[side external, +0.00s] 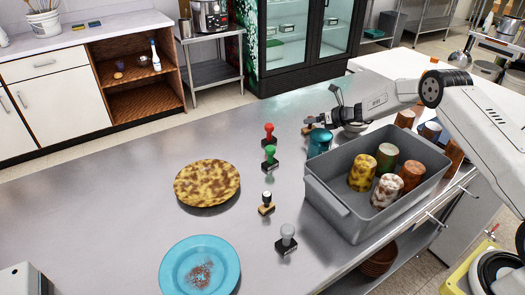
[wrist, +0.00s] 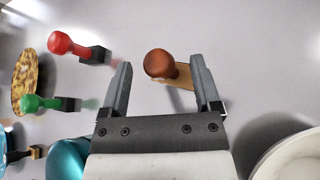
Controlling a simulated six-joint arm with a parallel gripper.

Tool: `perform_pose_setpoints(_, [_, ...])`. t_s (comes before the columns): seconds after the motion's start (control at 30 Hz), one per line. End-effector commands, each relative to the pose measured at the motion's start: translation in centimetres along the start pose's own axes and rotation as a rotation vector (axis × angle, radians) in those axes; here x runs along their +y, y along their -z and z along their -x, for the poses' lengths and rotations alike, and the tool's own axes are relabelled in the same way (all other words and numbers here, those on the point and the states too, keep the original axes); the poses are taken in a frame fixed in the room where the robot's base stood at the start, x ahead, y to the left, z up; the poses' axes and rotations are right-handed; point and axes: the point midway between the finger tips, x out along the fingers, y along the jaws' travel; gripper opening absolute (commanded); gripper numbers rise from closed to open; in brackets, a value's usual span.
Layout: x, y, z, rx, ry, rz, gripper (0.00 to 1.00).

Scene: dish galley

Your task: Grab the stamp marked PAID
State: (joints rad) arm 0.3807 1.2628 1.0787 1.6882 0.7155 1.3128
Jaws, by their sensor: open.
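Several stamps stand on the steel counter. One has a brown wooden knob (wrist: 160,64) and a tan base; in the side view its base (side external: 307,131) shows under my gripper. The others have a red handle (side external: 269,129), a green handle (side external: 270,152), a black-and-white handle (side external: 266,197) and a grey handle (side external: 288,232). No marking reads PAID legibly on any. My gripper (wrist: 161,64) is open, with the brown stamp in the gap between its fingers in the wrist view. I cannot tell whether the fingers touch it. It also shows in the side view (side external: 313,122).
A teal cup (side external: 319,144) stands close to my gripper, and a white bowl (wrist: 290,158) is at its other side. A grey bin (side external: 333,205) holds several cups. A yellow-brown plate (side external: 207,183) and a blue plate (side external: 176,276) lie left. The counter's far left is clear.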

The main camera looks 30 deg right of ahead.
Motion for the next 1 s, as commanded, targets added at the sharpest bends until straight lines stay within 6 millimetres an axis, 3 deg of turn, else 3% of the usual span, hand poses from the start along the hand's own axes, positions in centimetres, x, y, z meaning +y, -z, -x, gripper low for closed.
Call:
perform_pose_setpoints(0.23, [0.01,0.00,0.02,0.000,0.000,0.000,0.80])
perform_pose_setpoints(0.27, [0.00,0.00,0.02,0.000,0.000,0.000,0.74])
perform_pose_setpoints(0.5, [0.01,0.00,0.02,0.000,0.000,0.000,0.00])
perform_pose_setpoints(1.0, [0.18,-0.49,0.27,-0.001,0.000,0.000,0.00])
